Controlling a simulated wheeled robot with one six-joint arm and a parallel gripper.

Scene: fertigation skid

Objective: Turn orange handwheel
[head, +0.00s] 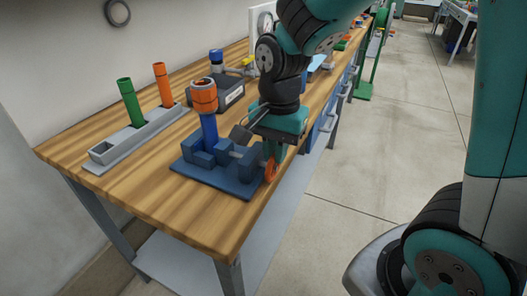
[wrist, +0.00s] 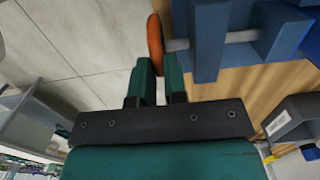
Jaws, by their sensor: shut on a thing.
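The orange handwheel (head: 270,169) is on the right side of a blue fixture (head: 222,179) at the bench's front edge. In the wrist view the handwheel (wrist: 155,37) shows edge-on, on a grey shaft (wrist: 178,45) that runs into the blue fixture (wrist: 208,40). My gripper (head: 272,150) points down at the handwheel from above. In the wrist view my gripper's green fingers (wrist: 155,66) are shut on the handwheel's rim, with the rim between their tips. Part of the wheel is hidden by the fingers.
An orange-topped blue post (head: 208,130) rises from the fixture close to my arm. A grey holder (head: 103,152) with green (head: 130,102) and orange (head: 163,85) tubes stands at the left. A dark box (head: 230,93) is behind. The floor (head: 350,200) right of the bench is clear.

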